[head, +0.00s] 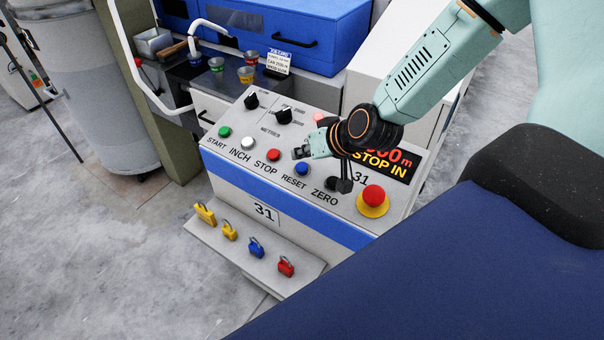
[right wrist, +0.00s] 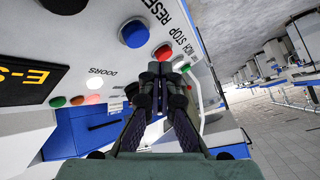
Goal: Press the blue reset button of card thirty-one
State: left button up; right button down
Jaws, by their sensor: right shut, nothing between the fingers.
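The control desk (head: 225,166) has a sloped white top and a label reading 31. The blue reset button (head: 302,168) sits in its front row, right of the red stop button (head: 273,155), above the word RESET. In the right wrist view the blue button (right wrist: 134,34) is up and left of the fingertips, clear of them. My right gripper (head: 299,153) is shut and empty, just above the desk top, beyond the blue button in the head view. In the right wrist view its fingers (right wrist: 161,75) are together. I cannot tell its exact height over the panel. My left gripper is out of view.
A red emergency stop (head: 373,196) on a yellow base is at the desk's right. A black zero knob (head: 332,184) stands beside the blue button. Green start (head: 224,131) and white inch (head: 247,143) buttons are leftward.

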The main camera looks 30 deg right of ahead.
aim_at(304, 170)
notch_tip(304, 170, down, 2)
jog(key=shift+w+d+b, duration=0.1)
jog(key=shift+d+b, duration=0.05)
jog(key=shift+b, duration=0.4)
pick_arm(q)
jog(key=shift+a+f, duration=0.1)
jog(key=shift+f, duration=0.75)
pick_arm(e)
jog(key=shift+d, duration=0.1)
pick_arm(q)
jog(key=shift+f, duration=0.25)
pick_arm(e)
jog(key=shift+f, duration=0.35)
pick_arm(q)
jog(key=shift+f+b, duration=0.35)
jog(key=shift+b, duration=0.25)
pick_arm(e)
jog(key=shift+d+f, duration=0.15)
jog(key=shift+f, duration=0.35)
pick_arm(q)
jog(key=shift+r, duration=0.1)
pick_arm(e)
jog(key=shift+r, duration=0.15)
pick_arm(q)
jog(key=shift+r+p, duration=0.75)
jog(key=shift+p, duration=0.15)
pick_arm(e)
jog(key=shift+a+r, duration=0.25)
jog(key=shift+r, duration=0.5)
